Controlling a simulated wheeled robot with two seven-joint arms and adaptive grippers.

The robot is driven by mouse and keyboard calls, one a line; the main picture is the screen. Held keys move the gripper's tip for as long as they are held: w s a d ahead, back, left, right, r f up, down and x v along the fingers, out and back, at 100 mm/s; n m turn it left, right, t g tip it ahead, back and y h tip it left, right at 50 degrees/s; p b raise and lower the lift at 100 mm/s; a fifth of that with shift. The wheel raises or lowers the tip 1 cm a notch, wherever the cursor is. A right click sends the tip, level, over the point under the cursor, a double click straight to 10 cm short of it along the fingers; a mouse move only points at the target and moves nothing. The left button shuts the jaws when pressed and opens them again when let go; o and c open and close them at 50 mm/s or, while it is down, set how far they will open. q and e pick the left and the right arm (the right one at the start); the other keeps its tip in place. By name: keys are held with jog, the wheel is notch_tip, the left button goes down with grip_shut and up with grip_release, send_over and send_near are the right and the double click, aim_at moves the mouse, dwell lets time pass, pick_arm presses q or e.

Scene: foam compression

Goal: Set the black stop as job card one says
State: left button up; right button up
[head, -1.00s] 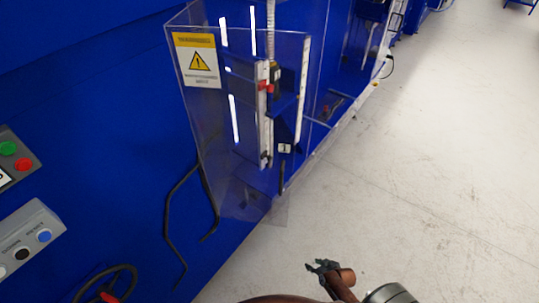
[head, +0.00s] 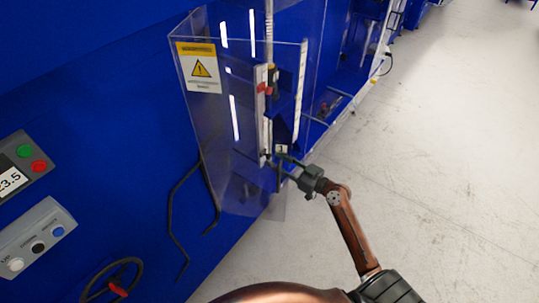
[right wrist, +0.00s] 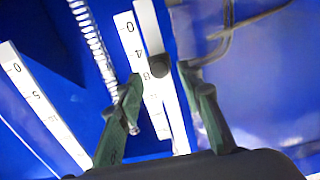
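A white upright scale (head: 265,108) stands behind the clear guard, with a red marker (head: 264,88) on its upper part. A small dark piece low on the scale, probably the black stop, is mostly hidden by my right gripper (head: 284,162). In the right wrist view, my right gripper (right wrist: 162,82) is open, its two green-grey fingers apart. No readable job card shows. My left gripper is not in view.
The clear guard (head: 214,130) carries a yellow warning sign (head: 200,68). A display panel (head: 22,172), a button box (head: 36,238) and a black handwheel (head: 112,282) are at left. A spring (right wrist: 92,38) is near the fingers. The floor (head: 450,180) is clear.

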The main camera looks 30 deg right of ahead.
jog(key=shift+p+x, duration=0.3)
jog(key=shift+x, duration=1.85)
grip_shut()
